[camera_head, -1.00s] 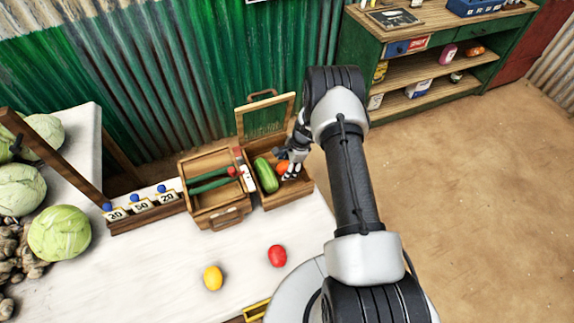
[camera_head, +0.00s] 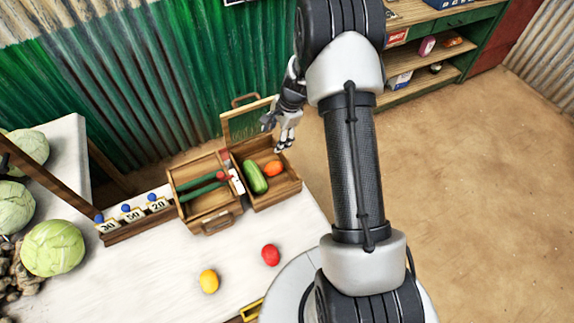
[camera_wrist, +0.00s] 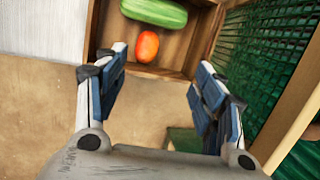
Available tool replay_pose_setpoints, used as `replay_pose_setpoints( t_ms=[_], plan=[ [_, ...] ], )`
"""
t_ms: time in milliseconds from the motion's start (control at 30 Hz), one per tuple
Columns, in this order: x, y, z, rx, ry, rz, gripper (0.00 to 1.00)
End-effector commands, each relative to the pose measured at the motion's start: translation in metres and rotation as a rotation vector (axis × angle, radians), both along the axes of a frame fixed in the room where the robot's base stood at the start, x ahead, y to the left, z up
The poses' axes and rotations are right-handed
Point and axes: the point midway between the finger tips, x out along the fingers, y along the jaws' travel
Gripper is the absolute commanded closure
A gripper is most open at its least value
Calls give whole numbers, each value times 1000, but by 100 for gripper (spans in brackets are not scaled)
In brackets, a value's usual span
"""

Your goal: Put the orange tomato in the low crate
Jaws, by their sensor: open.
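The orange tomato (camera_head: 273,168) lies in the right-hand low wooden crate (camera_head: 281,190), beside a green cucumber (camera_head: 254,177). In the wrist view the tomato (camera_wrist: 147,46) rests on the crate floor next to the cucumber (camera_wrist: 154,11), ahead of my fingers. My gripper (camera_head: 281,143) is open and empty, above the crate's far right edge. In the wrist view its two fingers (camera_wrist: 158,88) are wide apart with nothing between them.
A second wooden crate (camera_head: 207,226) with green produce stands to the left. A red tomato (camera_head: 270,255) and a yellow one (camera_head: 209,281) lie on the white table (camera_head: 160,275). Cabbages (camera_head: 52,248) are at left. The raised mesh lid (camera_wrist: 265,45) stands close to my gripper.

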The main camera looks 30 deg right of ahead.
Motion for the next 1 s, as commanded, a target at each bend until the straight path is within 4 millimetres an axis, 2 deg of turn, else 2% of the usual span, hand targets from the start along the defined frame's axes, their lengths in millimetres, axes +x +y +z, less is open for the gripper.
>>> replay_pose_setpoints(
  t_ms=[33,200,267,400,500,633,800,900,1000],
  plan=[
    [-2,12,39,-25,-35,81,37],
    [-35,49,138,-111,-114,366,37],
    [-53,61,168,-144,-139,462,37],
    [-102,86,227,-231,-197,686,37],
    [-142,101,258,-297,-232,838,37],
    [-198,114,286,-391,-273,1032,37],
    [-265,121,298,-509,-310,1249,37],
    [-291,121,298,-563,-321,1338,37],
    [-307,120,296,-598,-326,1393,37]
  ],
)
